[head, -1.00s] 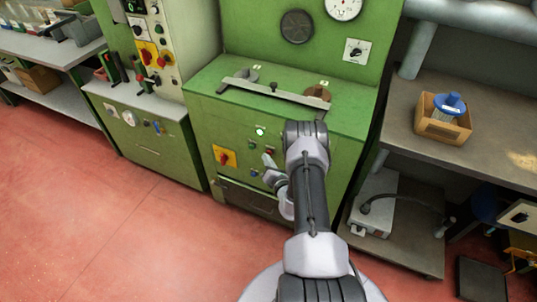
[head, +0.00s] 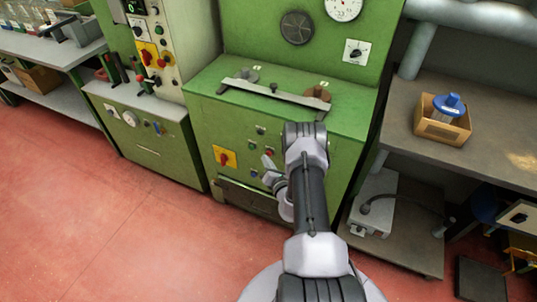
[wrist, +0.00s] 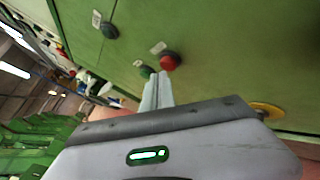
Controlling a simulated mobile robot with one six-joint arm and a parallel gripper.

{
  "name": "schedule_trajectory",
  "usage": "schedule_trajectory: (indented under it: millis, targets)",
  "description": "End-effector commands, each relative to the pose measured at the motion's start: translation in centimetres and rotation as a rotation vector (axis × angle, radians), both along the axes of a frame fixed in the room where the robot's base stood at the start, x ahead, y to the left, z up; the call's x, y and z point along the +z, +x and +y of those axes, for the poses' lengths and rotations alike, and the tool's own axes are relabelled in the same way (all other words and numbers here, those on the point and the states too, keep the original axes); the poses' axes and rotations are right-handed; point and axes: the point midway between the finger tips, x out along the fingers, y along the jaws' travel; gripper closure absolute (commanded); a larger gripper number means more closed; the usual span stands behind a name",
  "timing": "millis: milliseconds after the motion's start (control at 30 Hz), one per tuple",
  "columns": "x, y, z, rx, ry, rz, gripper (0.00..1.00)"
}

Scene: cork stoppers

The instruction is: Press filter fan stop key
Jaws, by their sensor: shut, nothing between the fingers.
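The green machine front (head: 225,115) carries small keys and lamps. In the wrist view a red key (wrist: 170,61) with a small pale label stands out from the panel, and a green key (wrist: 147,71) is beside it. A dark round lamp (wrist: 109,30) sits apart at the upper left. My gripper (wrist: 159,76) is shut and empty. Its fingertips are right at the red and green keys; I cannot tell whether they touch either. In the head view my gripper (head: 267,161) is close to the panel, and the lamp above it (head: 260,130) is dark. The labels are unreadable.
A red and yellow rotary switch (head: 224,157) is left of my gripper. A metal bar (head: 275,90) runs along the machine's top ledge. A workbench with a cardboard box (head: 445,128) stands at the right. The red floor (head: 120,220) at the left is clear.

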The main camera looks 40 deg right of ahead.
Motion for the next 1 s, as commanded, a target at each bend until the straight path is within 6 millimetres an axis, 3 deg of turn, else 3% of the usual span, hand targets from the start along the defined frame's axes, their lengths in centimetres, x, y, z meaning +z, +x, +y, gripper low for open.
schedule_trajectory:
  millis: [433,1000]
  targets:
    - [0.0,-0.4,0.9,0.001,0.000,0.001,1.00]
    - [0.0,-2.2,5.3,0.001,0.000,0.001,1.00]
